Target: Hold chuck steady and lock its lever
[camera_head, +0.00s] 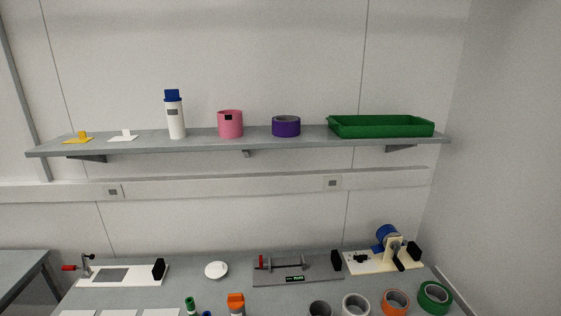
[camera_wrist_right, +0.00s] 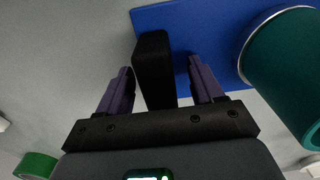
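In the right wrist view my right gripper (camera_wrist_right: 158,80) is open, with its two purple fingers apart. A black upright block (camera_wrist_right: 154,65) stands between them in the picture, with a gap showing on each side. Behind it is a blue plate (camera_wrist_right: 205,30) carrying a large teal cylinder with a silver rim (camera_wrist_right: 290,75), possibly the chuck. No lever can be made out there. Neither gripper shows in the head view. There, a cream fixture (camera_head: 375,263) with a blue wheel (camera_head: 387,236) and a dark lever-like part (camera_head: 399,263) stands at the bench's back right.
A grey fixture (camera_head: 285,278) and a white plate with a red-handled clamp (camera_head: 86,267) stand on the bench. Tape rolls, including a green one (camera_head: 435,297), line the front right. A shelf (camera_head: 200,146) above holds a green tray (camera_head: 380,131), a bottle and tapes.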

